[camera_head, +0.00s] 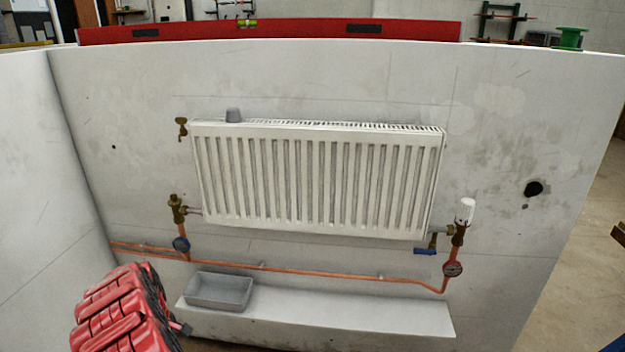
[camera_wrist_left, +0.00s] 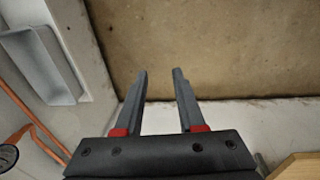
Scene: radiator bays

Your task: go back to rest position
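My left gripper (camera_wrist_left: 161,75) shows in the left wrist view with its two dark fingers apart and nothing between them. It is above brown floor, to one side of the grey tray (camera_wrist_left: 42,62). In the head view I cannot make out the left gripper's fingers. My right gripper is not in view.
The grey tray (camera_head: 219,291) rests on a white ledge (camera_head: 350,317) below a copper pipe (camera_head: 330,274). Brass valves flank the radiator, the right one (camera_head: 459,234) with a white head. A red level (camera_head: 270,30) lies along the wall's top. A green spool (camera_head: 570,38) stands at right.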

